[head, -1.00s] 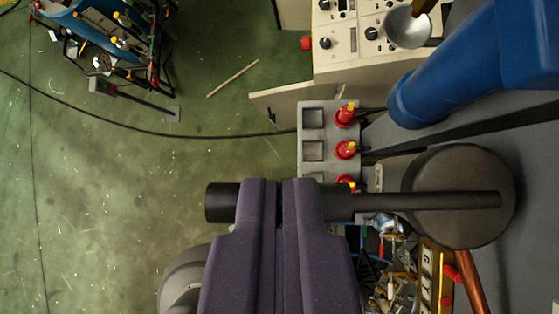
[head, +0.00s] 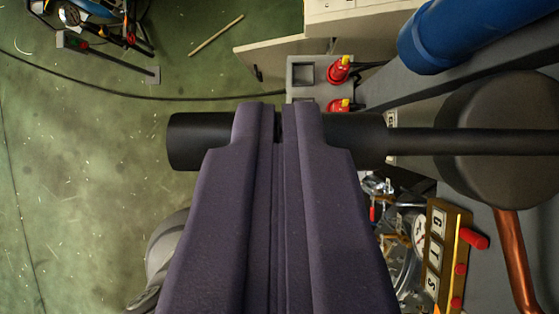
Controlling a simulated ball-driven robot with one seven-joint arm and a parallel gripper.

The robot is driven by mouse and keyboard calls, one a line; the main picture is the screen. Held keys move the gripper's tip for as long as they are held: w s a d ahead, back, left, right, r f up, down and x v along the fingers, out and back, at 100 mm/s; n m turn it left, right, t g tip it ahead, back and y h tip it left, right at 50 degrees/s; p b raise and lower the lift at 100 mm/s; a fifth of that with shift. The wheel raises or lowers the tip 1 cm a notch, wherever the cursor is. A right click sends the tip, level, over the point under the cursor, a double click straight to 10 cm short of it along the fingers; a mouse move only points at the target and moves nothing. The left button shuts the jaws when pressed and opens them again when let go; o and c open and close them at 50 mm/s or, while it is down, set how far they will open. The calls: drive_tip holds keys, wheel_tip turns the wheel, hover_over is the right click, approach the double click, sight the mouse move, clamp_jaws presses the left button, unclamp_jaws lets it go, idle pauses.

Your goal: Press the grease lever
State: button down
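The black lever, which I take to be the grease lever (head: 198,141), lies level across the picture. Its thick grip is on the left, and its thinner rod (head: 455,141) runs right over a dark round drum (head: 500,138). My purple gripper (head: 278,108) points up the picture across the lever's thick part. Its two fingers are together with only a thin seam between them, and nothing shows held. The fingers hide the middle of the lever. I cannot tell whether they touch it.
A grey panel (head: 293,79) with red, yellow-tipped fittings (head: 339,70) lies beyond the fingertips. A blue pipe (head: 440,38) is at upper right. A brass block with letters (head: 439,257) and a copper pipe (head: 515,262) are at lower right. Green floor on the left is mostly open.

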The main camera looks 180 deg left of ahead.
drive_tip(key=shift+n+t+h, duration=0.4)
drive_tip(key=shift+t+h, duration=0.3)
drive_tip(key=shift+h, duration=0.2)
drive_tip(key=f+b, duration=0.2)
drive_tip(key=b, duration=0.1)
drive_tip(key=a+f+b, duration=0.1)
drive_tip(key=f+b, duration=0.1)
drive_tip(key=shift+s, duration=0.35)
wheel_tip(320, 180, down, 3)
drive_tip(key=t+h+b, duration=0.1)
drive_tip(key=h+b, duration=0.1)
drive_tip(key=b, duration=0.3)
drive_tip(key=shift+f+n+t+b, duration=0.15)
drive_tip(key=shift+n+t+b, duration=0.15)
drive_tip(key=shift+n+b, duration=0.1)
drive_tip(key=shift+f, duration=0.1)
drive_tip(key=r+p, duration=0.3)
drive_tip(key=a+r+p, duration=0.1)
drive_tip(key=r+p, duration=0.1)
drive_tip(key=shift+s+r, duration=0.1)
drive_tip(key=shift+s, duration=0.2)
drive_tip(key=v, duration=0.9)
drive_tip(key=shift+a, duration=0.2)
drive_tip(key=shift+s, duration=0.1)
